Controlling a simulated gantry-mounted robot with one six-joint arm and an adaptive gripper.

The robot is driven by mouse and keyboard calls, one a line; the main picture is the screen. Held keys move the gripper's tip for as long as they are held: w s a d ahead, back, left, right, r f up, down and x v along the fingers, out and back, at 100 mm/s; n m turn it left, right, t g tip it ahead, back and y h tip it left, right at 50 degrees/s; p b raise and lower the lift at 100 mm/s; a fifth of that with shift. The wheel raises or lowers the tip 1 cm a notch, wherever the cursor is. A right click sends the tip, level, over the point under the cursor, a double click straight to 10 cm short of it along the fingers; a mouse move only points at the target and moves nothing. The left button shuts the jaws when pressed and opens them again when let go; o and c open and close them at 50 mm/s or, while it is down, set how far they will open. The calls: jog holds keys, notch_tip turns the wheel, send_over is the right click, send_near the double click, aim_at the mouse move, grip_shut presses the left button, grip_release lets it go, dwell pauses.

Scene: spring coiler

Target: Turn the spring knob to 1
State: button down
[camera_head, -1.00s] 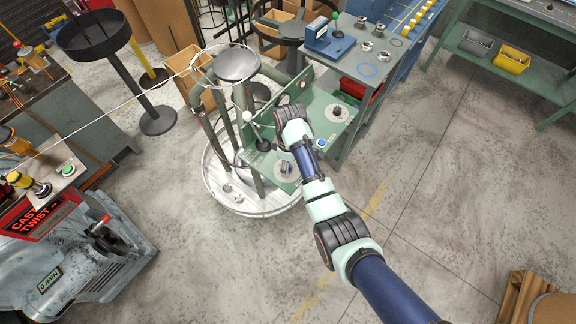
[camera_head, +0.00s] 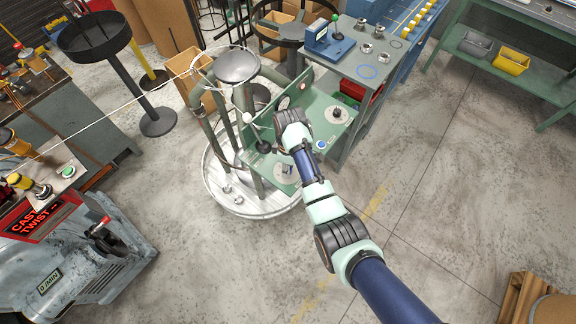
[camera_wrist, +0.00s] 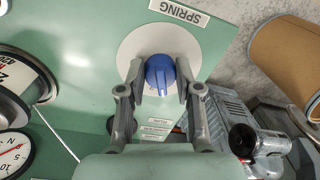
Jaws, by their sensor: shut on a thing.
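The blue spring knob (camera_wrist: 162,72) sits on a round pale grey plate (camera_wrist: 135,42) on the green panel (camera_wrist: 95,30) in the wrist view. A white SPRING label (camera_wrist: 178,13) reads upside down at the plate's edge. My gripper (camera_wrist: 162,86) has one finger on each side of the knob and is shut on it. I cannot read any numbers around the knob, so its setting is unclear. In the head view my wrist reaches over the green panel (camera_head: 318,98), and the fingers are mostly hidden.
Gauges (camera_wrist: 14,155) lie left of the knob in the wrist view. In the head view, a black ball-ended lever (camera_head: 264,146) stands beside my wrist, and a round white base (camera_head: 225,200) lies below. Open floor (camera_head: 430,190) lies to the right.

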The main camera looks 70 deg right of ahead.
jog(key=n+p, duration=0.2)
jog(key=n, duration=0.1)
jog(key=shift+r+p, duration=0.2)
jog(key=shift+p, duration=0.15)
jog(key=shift+d+f+n+p, duration=0.15)
jog(key=shift+n+p, duration=0.8)
jog(key=shift+n, duration=1.05)
jog(key=shift+w, duration=0.1)
jog(key=c, duration=0.8)
grip_release()
jog(key=r, duration=1.2)
jog(key=shift+w+d, duration=0.2)
